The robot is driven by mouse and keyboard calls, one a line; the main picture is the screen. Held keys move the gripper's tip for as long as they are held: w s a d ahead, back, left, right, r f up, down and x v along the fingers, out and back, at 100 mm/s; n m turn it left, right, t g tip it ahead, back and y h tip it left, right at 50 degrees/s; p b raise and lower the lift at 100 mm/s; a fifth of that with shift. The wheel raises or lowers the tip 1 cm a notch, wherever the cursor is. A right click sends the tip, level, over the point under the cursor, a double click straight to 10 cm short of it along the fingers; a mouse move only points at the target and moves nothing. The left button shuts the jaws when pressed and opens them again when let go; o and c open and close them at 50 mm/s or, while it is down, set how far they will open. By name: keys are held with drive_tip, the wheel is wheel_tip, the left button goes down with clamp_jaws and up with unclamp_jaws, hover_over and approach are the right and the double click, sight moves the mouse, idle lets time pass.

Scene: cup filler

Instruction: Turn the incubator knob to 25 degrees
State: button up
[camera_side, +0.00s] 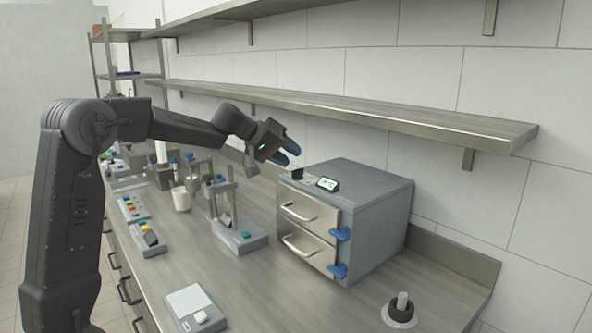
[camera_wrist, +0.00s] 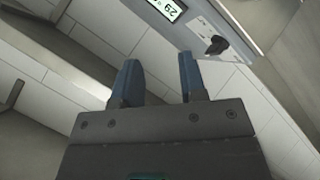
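The incubator (camera_side: 372,225) is a grey box on the bench with two steel-fronted doors and blue latches. A small display (camera_side: 327,184) sits at its top; in the wrist view the display (camera_wrist: 168,7) is cut by the frame edge and seems to read 29, tilted. The black knob (camera_wrist: 216,45) is on a light plate beside it; in the side view the knob (camera_side: 297,173) is small. My gripper (camera_side: 287,153) is above and left of the knob, apart from it. In the wrist view its blue fingers (camera_wrist: 158,75) are spread with nothing between them.
A long shelf (camera_side: 350,105) runs along the wall above and behind the incubator. A press-like stand (camera_side: 240,235), a white cup (camera_side: 181,199) and button boxes (camera_side: 148,238) stand to the left. A round black-based item (camera_side: 399,312) is at front right. Bench before the incubator is mostly clear.

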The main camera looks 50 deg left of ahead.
sight(296, 170)
drive_tip(key=a+r+m+g+y, duration=0.1)
drive_tip(key=a+r+m+y, duration=0.1)
drive_tip(key=a+m+y, duration=0.3)
drive_tip(key=shift+m+h, duration=0.3)
drive_tip(key=shift+m, duration=0.4)
drive_tip(key=x, duration=0.8)
drive_tip(key=a+x, duration=0.1)
drive_tip(key=x, duration=0.4)
drive_tip(key=shift+s+f, duration=0.3)
drive_tip(key=shift+f, duration=0.1)
clamp_jaws()
